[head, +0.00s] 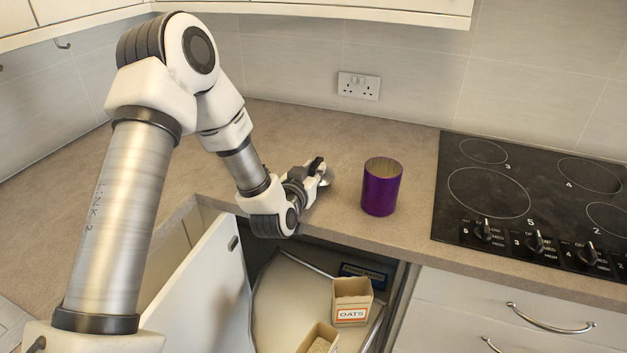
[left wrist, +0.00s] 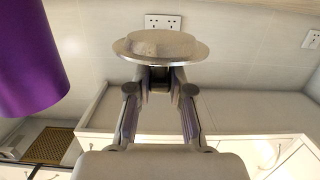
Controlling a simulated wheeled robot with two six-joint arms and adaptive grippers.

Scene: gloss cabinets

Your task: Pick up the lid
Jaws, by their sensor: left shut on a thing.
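The lid (left wrist: 160,46) is a round, silvery disc with a paler raised middle. My left gripper (left wrist: 160,80) is shut on it, and the lid sits across the fingertips. In the head view, the left gripper (head: 317,173) is over the counter's front part, just left of the purple canister (head: 381,187). Only a small silvery bit of the lid (head: 327,179) shows there beside the fingers. The canister stands upright with its top open, apart from the lid. It also shows at the upper left of the left wrist view (left wrist: 30,55). My right gripper is not in view.
A black hob (head: 530,200) with knobs lies to the right. Below the counter (head: 290,125), a cabinet door (head: 205,290) stands open, with an oats box (head: 352,300) and another box inside. Wall cabinets overhang the back. The counter behind the canister is clear.

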